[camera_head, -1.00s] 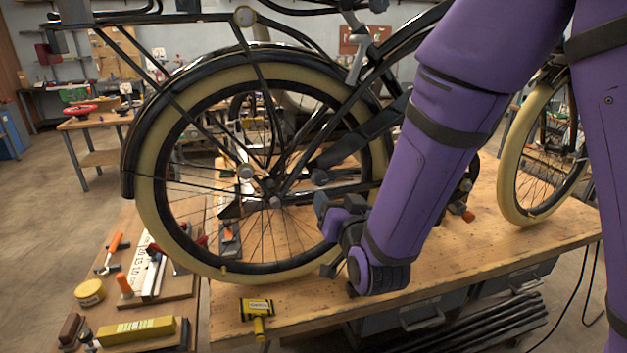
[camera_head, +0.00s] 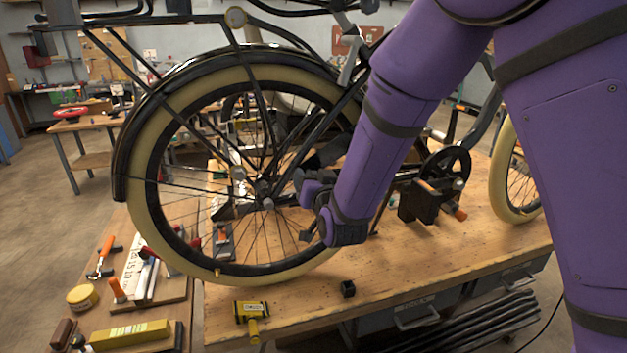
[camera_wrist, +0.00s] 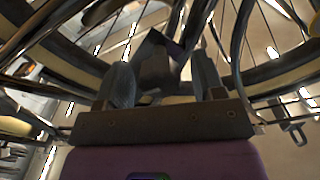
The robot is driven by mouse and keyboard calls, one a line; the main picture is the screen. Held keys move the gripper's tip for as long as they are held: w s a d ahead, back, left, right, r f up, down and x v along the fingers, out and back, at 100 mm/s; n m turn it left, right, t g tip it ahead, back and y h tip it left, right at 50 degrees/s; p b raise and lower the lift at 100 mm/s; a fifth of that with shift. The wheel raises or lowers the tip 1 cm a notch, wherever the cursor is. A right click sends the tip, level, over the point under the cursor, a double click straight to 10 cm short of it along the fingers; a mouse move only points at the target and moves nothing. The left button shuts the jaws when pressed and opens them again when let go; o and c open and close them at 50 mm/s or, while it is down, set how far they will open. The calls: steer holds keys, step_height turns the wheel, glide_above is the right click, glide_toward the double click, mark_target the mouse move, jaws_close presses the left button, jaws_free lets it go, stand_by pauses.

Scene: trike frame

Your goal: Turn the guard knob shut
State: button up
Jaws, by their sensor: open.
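My gripper (camera_head: 303,186) is at the rear wheel, close to the hub and frame stays, at the end of my purple arm. In the wrist view my gripper (camera_wrist: 162,68) has its two dark fingers apart. A dark block-like shape (camera_wrist: 155,66) shows between or behind them; I cannot tell whether it touches either finger. I cannot pick out the guard knob with certainty. A small round pale knob-like part (camera_head: 238,172) shows left of the gripper, and a hub end (camera_head: 267,203) lies nearer to it. My arm hides part of the frame.
The rear wheel (camera_head: 147,190) and its spokes and stays crowd the gripper. Hand tools lie on the lower left board. A crank with pedals (camera_head: 449,171) is on the right.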

steer(key=shift+c, duration=0.3)
steer(key=c, duration=0.9)
steer(key=shift+n, duration=0.3)
steer(key=n, duration=0.3)
steer(key=shift+n, duration=0.3)
steer(key=n, duration=0.4)
steer(key=shift+n, duration=0.3)
steer(key=n, duration=0.4)
steer(key=shift+n, duration=0.3)
steer(key=shift+f+n, duration=0.1)
steer(key=shift+n, duration=2.1)
